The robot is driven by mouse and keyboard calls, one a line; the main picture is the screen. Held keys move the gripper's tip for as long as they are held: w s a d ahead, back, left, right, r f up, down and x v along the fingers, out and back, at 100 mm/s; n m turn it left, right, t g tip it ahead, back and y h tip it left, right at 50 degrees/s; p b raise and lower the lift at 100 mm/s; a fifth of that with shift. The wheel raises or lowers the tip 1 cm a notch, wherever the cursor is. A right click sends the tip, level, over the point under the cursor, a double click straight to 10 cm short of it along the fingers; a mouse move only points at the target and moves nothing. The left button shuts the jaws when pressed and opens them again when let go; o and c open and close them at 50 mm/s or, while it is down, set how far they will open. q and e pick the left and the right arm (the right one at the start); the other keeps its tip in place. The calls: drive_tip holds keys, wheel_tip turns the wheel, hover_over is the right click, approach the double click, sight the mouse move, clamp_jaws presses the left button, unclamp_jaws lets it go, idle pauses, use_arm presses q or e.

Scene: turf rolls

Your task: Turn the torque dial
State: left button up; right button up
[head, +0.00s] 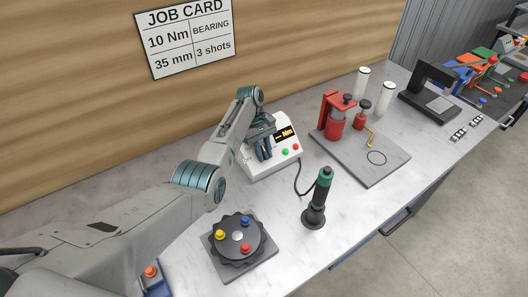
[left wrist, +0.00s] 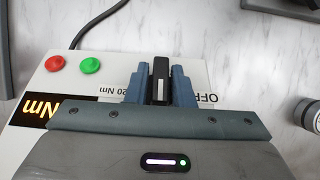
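The torque dial (left wrist: 160,80) is a black bar knob with a white line, on a white control box (head: 276,168). The box also shows in the left wrist view (left wrist: 200,104), with "20 Nm" and "OFF" printed near the dial. My left gripper (head: 264,152) is at the box front. In the left wrist view its two blue-grey fingers (left wrist: 160,88) flank the dial closely and appear shut on it. The dial is hidden in the head view. The box's display (head: 286,133) shows "Nm"; its number is covered. My right gripper is out of view.
The box has green (head: 285,152) and red (head: 295,147) buttons. A cable runs to an upright screwdriver (head: 318,200). A dark round fixture (head: 235,240) stands in front, a red press (head: 334,118) behind right. A job card (head: 186,36) reads 10 Nm, 35 mm, BEARING, 3 shots.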

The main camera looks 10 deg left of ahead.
use_arm(q)
drive_tip(key=shift+o, duration=1.1)
drive_tip(key=shift+w+r, duration=0.1)
drive_tip(key=shift+r, duration=0.05)
drive_tip(key=b+v, duration=0.2)
drive_tip(key=v, duration=0.2)
drive_tip(key=shift+w+a, duration=0.1)
drive_tip(key=shift+a, duration=0.05)
drive_tip(key=v, duration=0.6)
drive_tip(key=shift+r+p, duration=0.25)
drive_tip(key=shift+p, duration=0.1)
drive_tip(key=shift+f, duration=0.1)
